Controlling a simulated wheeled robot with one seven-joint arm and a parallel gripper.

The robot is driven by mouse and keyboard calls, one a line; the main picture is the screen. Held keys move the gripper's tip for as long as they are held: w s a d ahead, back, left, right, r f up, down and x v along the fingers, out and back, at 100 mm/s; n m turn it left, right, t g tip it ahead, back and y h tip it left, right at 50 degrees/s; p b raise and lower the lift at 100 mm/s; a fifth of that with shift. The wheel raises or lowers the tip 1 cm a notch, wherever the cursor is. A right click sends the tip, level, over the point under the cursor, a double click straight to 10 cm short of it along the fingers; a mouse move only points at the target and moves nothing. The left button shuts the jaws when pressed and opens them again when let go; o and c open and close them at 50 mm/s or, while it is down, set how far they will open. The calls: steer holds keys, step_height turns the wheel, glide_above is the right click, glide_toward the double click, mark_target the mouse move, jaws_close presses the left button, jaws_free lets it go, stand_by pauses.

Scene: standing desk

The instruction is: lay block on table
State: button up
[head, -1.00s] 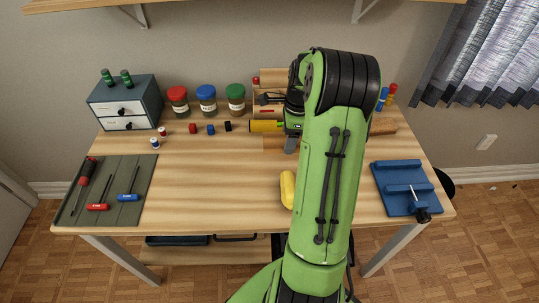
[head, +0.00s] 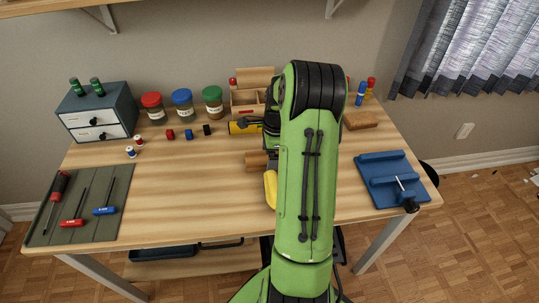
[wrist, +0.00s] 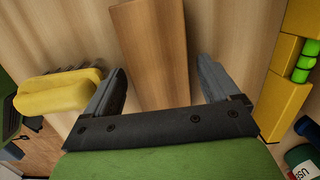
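A brown wooden block (wrist: 155,50) lies between my gripper's two fingers in the wrist view. In the head view part of the block (head: 256,160) shows left of my arm, over the middle of the table (head: 190,180). My gripper (wrist: 161,72) is open, with a narrow gap between each finger and the block. I cannot tell whether the block rests flat on the table. In the head view my arm hides the fingers.
A yellow object (head: 270,188) lies close in front of the block. A yellow level (head: 243,128) is behind it. Jars (head: 183,103), small drawers (head: 97,112) and a wooden organizer line the back.

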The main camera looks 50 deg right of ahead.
steer(key=shift+r, duration=0.1)
step_height(320, 180, up, 12)
steer(key=d+p, duration=0.1)
steer(key=p, duration=0.3)
steer(key=a+r+n+h, duration=0.2)
steer(key=a+r+n, duration=0.7)
steer(key=a, duration=0.4)
steer(key=s+a+r+n+t, duration=0.2)
steer(key=s+a+n+t, duration=0.2)
steer(key=s+a+n, duration=1.1)
steer(key=shift+a+r+n+t+y, duration=0.15)
steer(key=shift+a+n+t+y, duration=0.2)
steer(key=shift+a+n, duration=0.55)
steer(key=shift+s+d, duration=0.15)
